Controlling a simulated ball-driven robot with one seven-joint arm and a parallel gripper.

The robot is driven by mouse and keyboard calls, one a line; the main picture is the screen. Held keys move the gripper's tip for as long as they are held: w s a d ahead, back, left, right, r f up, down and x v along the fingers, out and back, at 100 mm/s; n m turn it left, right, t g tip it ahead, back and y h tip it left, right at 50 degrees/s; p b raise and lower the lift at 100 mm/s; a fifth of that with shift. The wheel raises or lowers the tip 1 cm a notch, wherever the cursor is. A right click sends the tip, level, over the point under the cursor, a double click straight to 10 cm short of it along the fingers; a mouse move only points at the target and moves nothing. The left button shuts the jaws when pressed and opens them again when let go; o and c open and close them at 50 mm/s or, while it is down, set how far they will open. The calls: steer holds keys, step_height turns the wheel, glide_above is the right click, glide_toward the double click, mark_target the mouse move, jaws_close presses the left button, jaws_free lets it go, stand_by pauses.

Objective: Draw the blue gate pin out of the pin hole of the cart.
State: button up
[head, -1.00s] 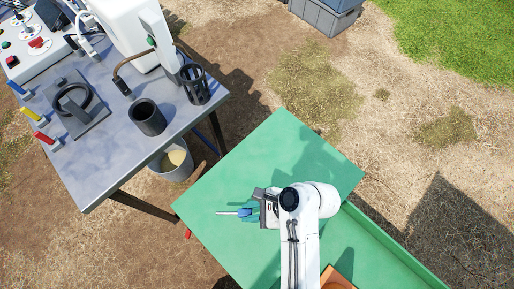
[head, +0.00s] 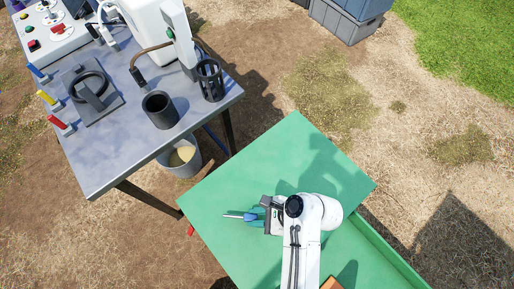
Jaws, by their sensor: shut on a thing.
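My gripper (head: 264,216) is over the green top of the cart (head: 230,187), near its left edge. It is shut on the blue gate pin (head: 250,217). The blue head of the pin is between the fingers, and its thin metal shank points left, lying about level in the picture. The shank shows along its length and is clear of any hole that I can see. The pin hole of the cart is not visible. I cannot tell the exact height of the pin above the cart top.
A grey table (head: 103,168) stands at the upper left with a black cup (head: 160,109), a black slotted holder (head: 210,80) and coloured-handled tools. A bucket (head: 181,158) stands on the ground between table and cart. Grey crates (head: 343,20) are at the top. The far cart top is clear.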

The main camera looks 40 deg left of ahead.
steer(key=shift+f+b, duration=0.35)
steer(key=shift+f, duration=0.4)
steer(key=shift+d+f, duration=0.1)
steer(key=shift+f, duration=0.15)
steer(key=shift+s+d+f, duration=0.1)
steer(key=shift+f, duration=0.3)
steer(key=shift+b, duration=0.3)
steer(key=o, duration=1)
steer(key=shift+s+f, duration=0.1)
steer(key=shift+f, duration=0.05)
steer(key=v, duration=0.4)
steer(key=a+v, duration=0.1)
steer(key=v, duration=0.7)
steer(key=shift+w+a+r, duration=0.2)
steer(key=shift+w+r, duration=0.05)
steer(key=shift+r, duration=0.15)
